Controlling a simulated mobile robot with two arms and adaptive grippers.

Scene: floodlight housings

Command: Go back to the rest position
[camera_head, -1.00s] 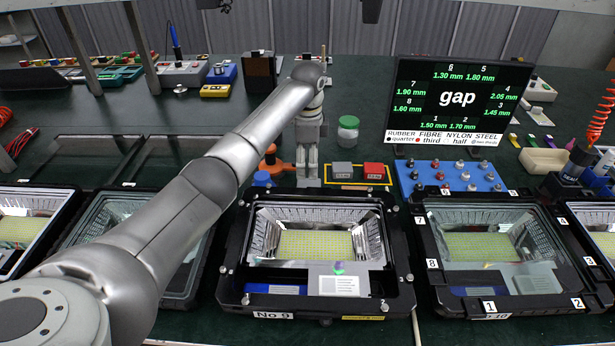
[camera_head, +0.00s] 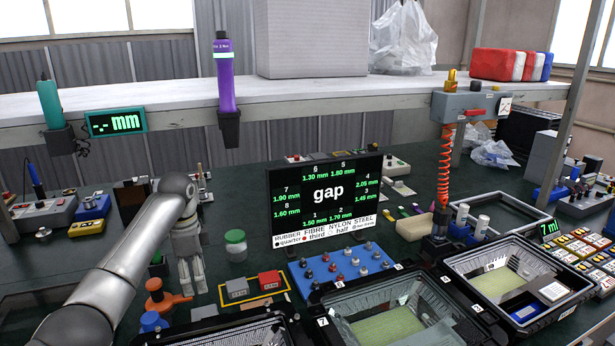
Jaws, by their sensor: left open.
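My left arm comes in from the lower left. My left gripper (camera_head: 193,284) points down over the green bench, its two fingers apart, with nothing seen between them. It is just right of an orange clamp-like part (camera_head: 162,296) and left of a jar with a green lid (camera_head: 236,245). Whether the fingertips touch the bench cannot be told. My right gripper does not show.
Grey and red blocks (camera_head: 269,281) lie right of the gripper. A blue tray of knobs (camera_head: 340,268) sits below the gap monitor (camera_head: 319,194). Floodlight housings (camera_head: 394,318) fill the front. A shelf (camera_head: 330,94) with a hanging purple tool (camera_head: 225,85) spans above.

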